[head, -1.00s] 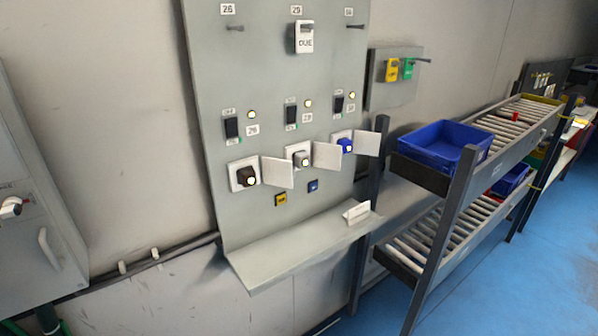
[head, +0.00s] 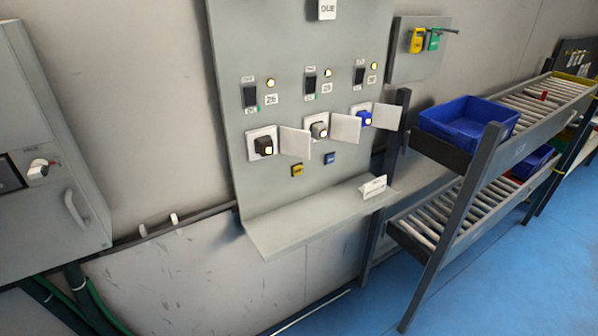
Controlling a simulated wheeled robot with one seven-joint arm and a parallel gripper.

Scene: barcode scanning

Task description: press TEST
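A grey wall panel (head: 232,60) stands in the middle of the head view. Low on it are a small yellow button (head: 297,170) and a small blue button (head: 329,158); their lettering is too small to read, so I cannot tell which is TEST. Above them are a black plug (head: 264,146), a grey plug (head: 319,130) and a blue plug (head: 365,118) in sockets, each with a white flap open to its right. Higher up are three black rocker switches, the left one (head: 249,96) included, each beside a lit yellow lamp. My gripper is not in view.
A ledge (head: 300,232) with a white card (head: 374,187) juts out below the panel. A white DUE tag (head: 327,9) hangs at the top. A roller rack with a blue bin (head: 465,125) stands right. A grey cabinet (head: 50,120) is left. Blue floor shows right.

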